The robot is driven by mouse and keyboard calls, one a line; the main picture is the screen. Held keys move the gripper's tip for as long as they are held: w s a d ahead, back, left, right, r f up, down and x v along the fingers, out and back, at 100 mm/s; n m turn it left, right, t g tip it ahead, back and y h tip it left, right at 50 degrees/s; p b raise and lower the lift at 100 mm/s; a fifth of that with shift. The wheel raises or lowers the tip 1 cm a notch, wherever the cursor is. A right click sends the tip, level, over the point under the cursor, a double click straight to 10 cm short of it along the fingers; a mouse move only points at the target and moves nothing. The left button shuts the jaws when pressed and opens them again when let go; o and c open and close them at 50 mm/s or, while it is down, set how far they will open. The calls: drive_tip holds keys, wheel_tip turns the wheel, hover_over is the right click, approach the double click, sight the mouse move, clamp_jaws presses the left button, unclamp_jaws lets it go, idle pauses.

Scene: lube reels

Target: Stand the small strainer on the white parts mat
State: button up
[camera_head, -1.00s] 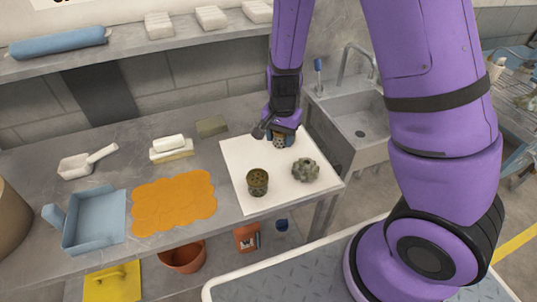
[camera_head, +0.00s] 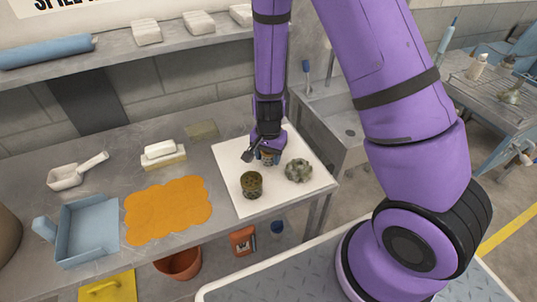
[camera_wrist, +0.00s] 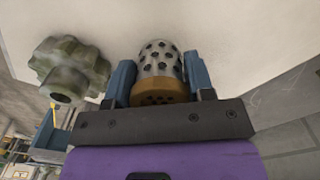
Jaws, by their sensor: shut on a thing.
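My gripper (camera_head: 266,152) is shut on the small strainer (camera_wrist: 160,65), a grey perforated cylinder with an orange-brown end towards the gripper. The blue fingers are on either side of it in the wrist view. In the head view the strainer (camera_head: 268,159) is mostly hidden below the gripper, over the white parts mat (camera_head: 292,198). It looks roughly upright. I cannot tell whether its far end touches the mat.
A dark brassy cylinder (camera_head: 252,184) stands on the mat just in front of my gripper. A grey-green gear (camera_head: 299,170) lies to the right and also shows beside the fingers in the wrist view (camera_wrist: 70,68). An orange cloth (camera_head: 168,209) lies left of the mat.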

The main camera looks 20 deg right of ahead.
drive_tip(key=o, duration=1)
drive_tip(key=shift+f, duration=0.1)
wheel_tip(320, 180, up, 22)
drive_tip(key=s+d+n+t+y, duration=0.1)
drive_tip(key=s+n, duration=0.1)
drive_tip(key=s, duration=0.1)
drive_tip(key=s+d+r+n+t, duration=0.1)
drive_tip(key=s+d+r+n, duration=0.1)
drive_tip(key=s+r, duration=0.4)
drive_tip(key=s+d+r+n+t, duration=0.1)
drive_tip(key=s+d+r+n, duration=0.1)
drive_tip(key=s+r, duration=0.4)
drive_tip(key=s+d+r+n+t+h, duration=0.1)
drive_tip(key=s+d+r+n+t, duration=0.1)
drive_tip(key=s+r, duration=0.3)
drive_tip(key=shift+s+r+n, duration=0.4)
drive_tip(key=shift+n, duration=0.1)
